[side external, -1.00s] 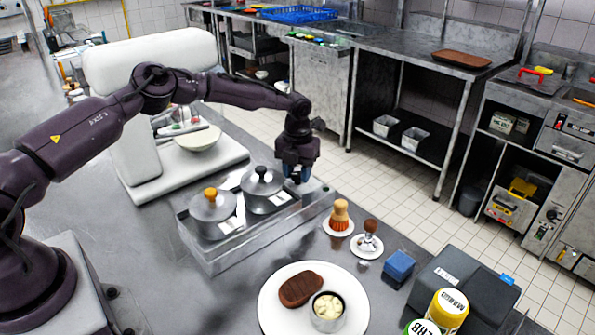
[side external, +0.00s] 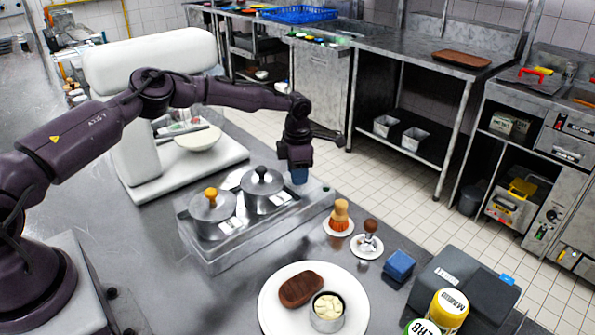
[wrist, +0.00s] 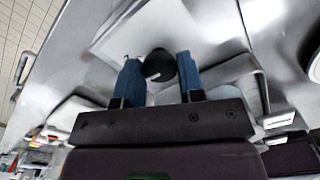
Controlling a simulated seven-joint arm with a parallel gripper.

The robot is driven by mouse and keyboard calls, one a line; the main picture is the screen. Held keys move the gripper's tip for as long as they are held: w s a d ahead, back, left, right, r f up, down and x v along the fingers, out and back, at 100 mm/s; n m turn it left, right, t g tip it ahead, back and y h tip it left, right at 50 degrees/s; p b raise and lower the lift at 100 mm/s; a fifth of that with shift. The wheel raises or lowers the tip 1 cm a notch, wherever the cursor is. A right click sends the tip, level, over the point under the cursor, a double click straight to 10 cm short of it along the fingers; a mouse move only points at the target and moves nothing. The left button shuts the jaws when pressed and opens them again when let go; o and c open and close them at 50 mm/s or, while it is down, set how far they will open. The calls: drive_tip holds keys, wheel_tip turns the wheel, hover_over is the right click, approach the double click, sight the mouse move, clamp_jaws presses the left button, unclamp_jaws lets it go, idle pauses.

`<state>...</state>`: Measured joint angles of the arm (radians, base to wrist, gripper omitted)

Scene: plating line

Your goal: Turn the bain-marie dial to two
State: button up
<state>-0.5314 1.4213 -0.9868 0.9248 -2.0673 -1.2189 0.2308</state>
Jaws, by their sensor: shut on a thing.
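The bain-marie (side external: 232,252) is a low metal unit on the counter in the side view, holding two lidded pots. My gripper (side external: 299,178) points down at its right end. In the wrist view, the black round dial (wrist: 160,66) with a white pointer mark sits between the two blue fingers of my gripper (wrist: 158,74), which are shut on it. The arm hides the dial in the side view. I cannot read any numbers around it.
The left pot (side external: 213,214) has an orange lid knob, the right pot (side external: 264,188) a black one, close to my gripper. A brush (side external: 340,213), a tamper (side external: 370,233) and a blue block (side external: 399,264) stand to the right. A white plate (side external: 275,320) lies in front.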

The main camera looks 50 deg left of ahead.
drive_tip(key=m, duration=0.4)
drive_tip(key=shift+r+m, duration=0.15)
drive_tip(key=shift+m, duration=0.25)
idle(0.4)
drive_tip(key=o, duration=0.9)
wheel_tip(320, 180, up, 13)
drive_tip(key=shift+f, duration=0.1)
